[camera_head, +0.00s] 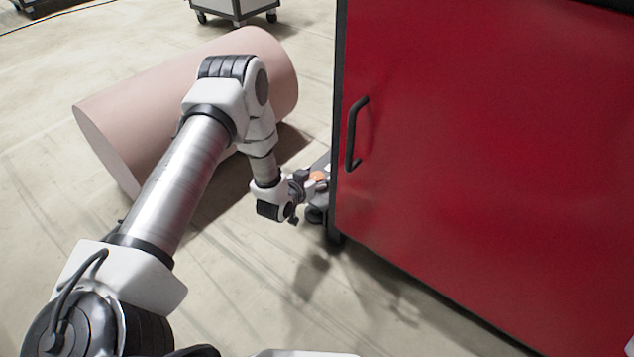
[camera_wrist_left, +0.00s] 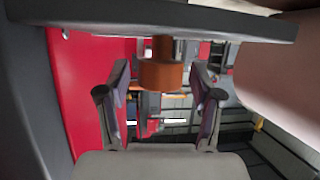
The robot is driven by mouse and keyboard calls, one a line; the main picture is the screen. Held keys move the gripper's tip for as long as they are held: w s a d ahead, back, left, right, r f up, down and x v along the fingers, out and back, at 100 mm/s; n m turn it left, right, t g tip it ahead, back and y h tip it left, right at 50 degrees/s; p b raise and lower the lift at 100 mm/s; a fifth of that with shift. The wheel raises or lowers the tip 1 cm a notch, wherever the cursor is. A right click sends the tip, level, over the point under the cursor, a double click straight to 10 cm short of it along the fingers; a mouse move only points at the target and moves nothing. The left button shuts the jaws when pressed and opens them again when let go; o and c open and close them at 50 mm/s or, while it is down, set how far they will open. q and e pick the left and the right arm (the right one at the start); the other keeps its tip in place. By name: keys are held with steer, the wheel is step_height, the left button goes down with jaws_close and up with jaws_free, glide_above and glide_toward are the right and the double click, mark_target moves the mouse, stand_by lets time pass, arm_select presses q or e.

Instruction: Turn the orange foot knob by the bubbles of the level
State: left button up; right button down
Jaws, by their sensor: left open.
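The orange foot knob (camera_wrist_left: 161,76) hangs below a dark grey beam (camera_wrist_left: 160,17) in the left wrist view. A small orange patch, likely the same knob (camera_head: 318,176), shows by the lower left edge of the red cabinet (camera_head: 480,170) in the head view. My left gripper (camera_head: 308,187) is at that spot. In the wrist view its two fingers (camera_wrist_left: 162,92) are open, one on each side of the knob, with gaps visible on both sides. I cannot tell how deep the knob sits between them. I see no level or bubbles. My right gripper is not in view.
The cabinet has a black handle (camera_head: 354,134) and stands close to the right of my left gripper. A large pink cylinder (camera_head: 130,112) lies on the floor behind my left arm. A wheeled cart (camera_head: 235,9) stands farther back. The floor in front is clear.

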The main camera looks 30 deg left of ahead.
arm_select(q)
steer(key=c, duration=1.2)
steer(key=shift+o, duration=0.2)
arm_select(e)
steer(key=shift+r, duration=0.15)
arm_select(q)
steer(key=shift+a+r+m+h+p, duration=0.1)
steer(key=shift+r+m+h+p, duration=0.1)
steer(key=shift+m+h+p, duration=0.8)
steer(key=m+h+p, duration=0.1)
steer(key=m+h, duration=0.1)
steer(key=h, duration=0.1)
steer(key=shift+g+p, duration=0.3)
steer(key=shift+f+m+g+h, duration=0.15)
steer(key=shift+m+g+h, duration=0.35)
steer(key=shift+m+h, duration=0.65)
steer(key=shift+m+g+h, duration=0.8)
steer(key=shift+m+h, duration=0.35)
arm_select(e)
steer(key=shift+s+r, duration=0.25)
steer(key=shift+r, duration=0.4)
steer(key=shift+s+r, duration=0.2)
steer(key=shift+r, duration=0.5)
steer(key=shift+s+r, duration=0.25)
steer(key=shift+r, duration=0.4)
